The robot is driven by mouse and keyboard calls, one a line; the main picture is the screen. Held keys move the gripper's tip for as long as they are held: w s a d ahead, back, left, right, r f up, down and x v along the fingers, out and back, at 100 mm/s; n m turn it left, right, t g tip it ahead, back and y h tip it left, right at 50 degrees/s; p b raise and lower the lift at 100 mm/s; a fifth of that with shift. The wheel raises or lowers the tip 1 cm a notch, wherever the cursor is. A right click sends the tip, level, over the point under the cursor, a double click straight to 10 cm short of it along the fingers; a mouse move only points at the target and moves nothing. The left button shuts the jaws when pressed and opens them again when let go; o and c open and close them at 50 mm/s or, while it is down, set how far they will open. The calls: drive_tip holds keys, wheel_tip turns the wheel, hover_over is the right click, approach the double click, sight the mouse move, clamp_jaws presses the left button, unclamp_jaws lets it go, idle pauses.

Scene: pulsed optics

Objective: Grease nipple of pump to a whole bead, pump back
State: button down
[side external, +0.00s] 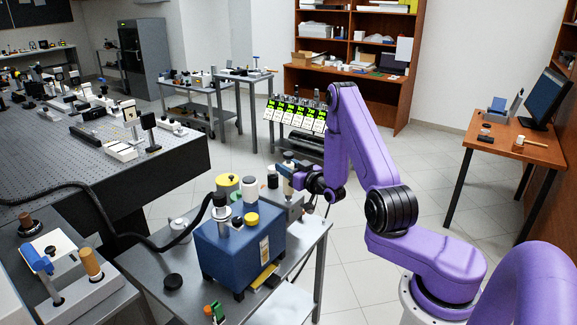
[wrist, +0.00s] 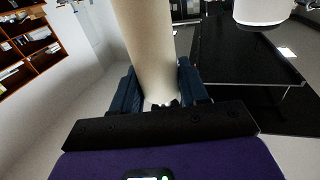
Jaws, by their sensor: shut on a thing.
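My gripper (side external: 300,180) is at the right end of the near bench, beside the blue box. In the wrist view its dark blue jaws (wrist: 160,88) are shut on a cream cylinder (wrist: 145,45), which stands up between them; its far end is out of frame. I cannot tell if this cylinder is the grease pump. In the side view the held thing is mostly hidden by the jaws and small bottles. The blue box (side external: 240,248) carries a grey post with a dark top (side external: 221,208) and a yellow cap (side external: 252,220). No nipple or grease bead can be made out.
A white cylinder (side external: 250,190) and a yellow-topped can (side external: 228,184) stand close behind the box. A black hose (side external: 100,215) arches in from the left. A stand with a brown cylinder (side external: 90,262) is at lower left. Open floor (side external: 365,240) lies right of the bench.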

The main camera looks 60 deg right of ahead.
drive_tip(key=shift+f, duration=0.1)
idle(0.3)
drive_tip(key=shift+f, duration=0.35)
drive_tip(key=shift+c, duration=2.4)
unclamp_jaws()
drive_tip(key=shift+f, duration=0.1)
drive_tip(key=r+v, duration=0.4)
drive_tip(key=v, duration=1.3)
drive_tip(key=shift+s, duration=0.2)
drive_tip(key=shift+a, duration=0.1)
